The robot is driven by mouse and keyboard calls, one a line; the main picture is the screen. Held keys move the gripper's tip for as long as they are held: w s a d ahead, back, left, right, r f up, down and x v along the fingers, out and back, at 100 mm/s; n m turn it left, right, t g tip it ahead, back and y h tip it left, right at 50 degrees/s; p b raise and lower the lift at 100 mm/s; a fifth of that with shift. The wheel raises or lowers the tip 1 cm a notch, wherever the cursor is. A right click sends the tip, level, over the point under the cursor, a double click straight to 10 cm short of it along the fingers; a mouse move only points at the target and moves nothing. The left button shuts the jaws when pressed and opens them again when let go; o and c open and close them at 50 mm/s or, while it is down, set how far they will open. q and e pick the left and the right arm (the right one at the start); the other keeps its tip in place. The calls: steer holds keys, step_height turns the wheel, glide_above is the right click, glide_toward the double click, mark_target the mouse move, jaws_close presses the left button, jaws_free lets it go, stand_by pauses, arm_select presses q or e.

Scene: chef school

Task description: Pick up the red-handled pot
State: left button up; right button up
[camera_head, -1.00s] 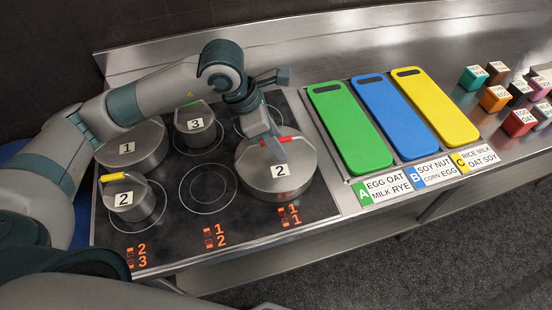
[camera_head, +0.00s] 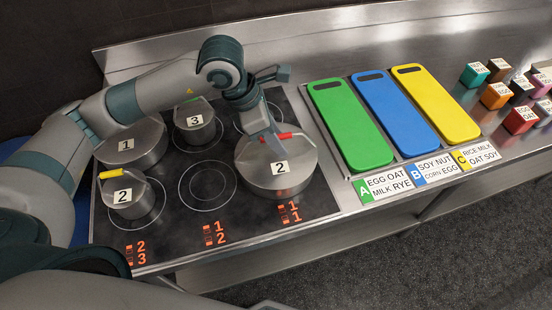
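The red-handled pot (camera_head: 300,183) is a large steel pot with a lid labelled "2", at the right side of the black stovetop. Its red handle (camera_head: 284,136) shows at the top of the lid, on both sides of my finger. My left gripper (camera_head: 276,148) comes down onto this handle from above. The near finger covers the handle's middle, and the far finger is hidden, so I cannot see how wide the jaws are. The pot stands on the stovetop. My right gripper is not in view.
A yellow-handled pot (camera_head: 130,206) labelled "2", a large pot (camera_head: 150,155) labelled "1" and a green-handled pot (camera_head: 196,133) labelled "3" stand on the stovetop (camera_head: 255,218). Green (camera_head: 345,120), blue (camera_head: 390,115) and yellow (camera_head: 436,105) boards lie to the right. Several labelled cubes (camera_head: 496,95) stand farther right.

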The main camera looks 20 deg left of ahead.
arm_select(q)
steer(key=shift+f+b, duration=0.15)
steer(key=shift+b, duration=0.2)
stand_by(0.3)
jaws_close()
stand_by(1.5)
